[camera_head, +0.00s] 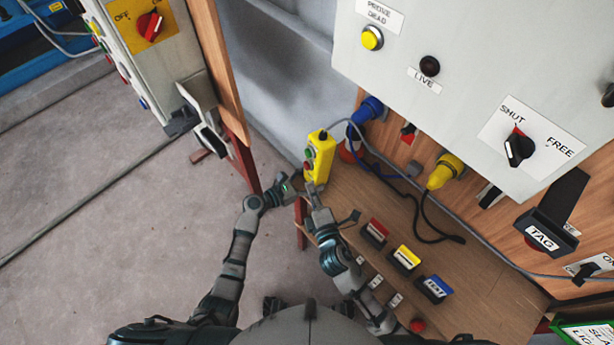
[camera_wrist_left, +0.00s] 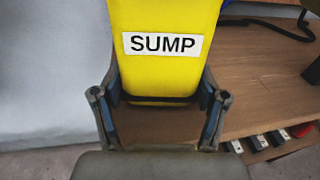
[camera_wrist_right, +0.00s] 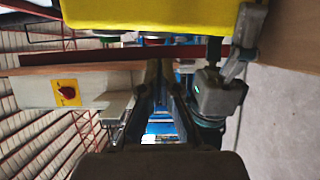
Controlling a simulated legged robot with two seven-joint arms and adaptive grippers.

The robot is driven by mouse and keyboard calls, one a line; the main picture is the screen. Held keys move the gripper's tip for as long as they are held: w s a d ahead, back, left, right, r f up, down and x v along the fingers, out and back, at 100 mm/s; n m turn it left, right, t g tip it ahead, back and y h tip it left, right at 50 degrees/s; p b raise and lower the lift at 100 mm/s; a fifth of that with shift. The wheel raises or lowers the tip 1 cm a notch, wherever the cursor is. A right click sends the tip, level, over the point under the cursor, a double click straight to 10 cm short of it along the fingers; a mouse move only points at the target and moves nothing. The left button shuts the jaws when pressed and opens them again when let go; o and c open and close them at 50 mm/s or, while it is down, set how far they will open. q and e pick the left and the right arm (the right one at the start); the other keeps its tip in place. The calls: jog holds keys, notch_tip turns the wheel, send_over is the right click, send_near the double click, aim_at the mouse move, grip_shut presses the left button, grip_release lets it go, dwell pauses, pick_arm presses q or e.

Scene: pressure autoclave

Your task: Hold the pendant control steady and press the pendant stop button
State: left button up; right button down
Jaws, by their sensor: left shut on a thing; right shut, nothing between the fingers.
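The yellow pendant control (camera_head: 322,157) stands upright near the left end of the wooden bench, with a green button and a red button (camera_head: 307,166) on its left face. In the left wrist view, its SUMP label (camera_wrist_left: 163,44) faces the camera. My left gripper (camera_wrist_left: 160,100) is shut on the pendant's lower end, one finger at each side. My right gripper (camera_head: 312,186) is shut and empty, just below the pendant in the head view. In the right wrist view, its closed fingertips (camera_wrist_right: 156,66) are below the yellow pendant body (camera_wrist_right: 150,14), apparently apart from it. My left gripper is close on the right there.
Red, yellow and blue tagged blocks (camera_head: 405,258) lie on the bench (camera_head: 480,275). Blue (camera_head: 368,108) and yellow (camera_head: 445,170) plugs with cables are behind. A grey control panel (camera_head: 450,80) overhangs the bench. A wooden post (camera_head: 222,65) stands left; the floor there is clear.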

pick_arm(q)
jog(key=shift+f, duration=0.2)
pick_arm(e)
jog(key=v, duration=0.4)
jog(key=shift+s, duration=0.25)
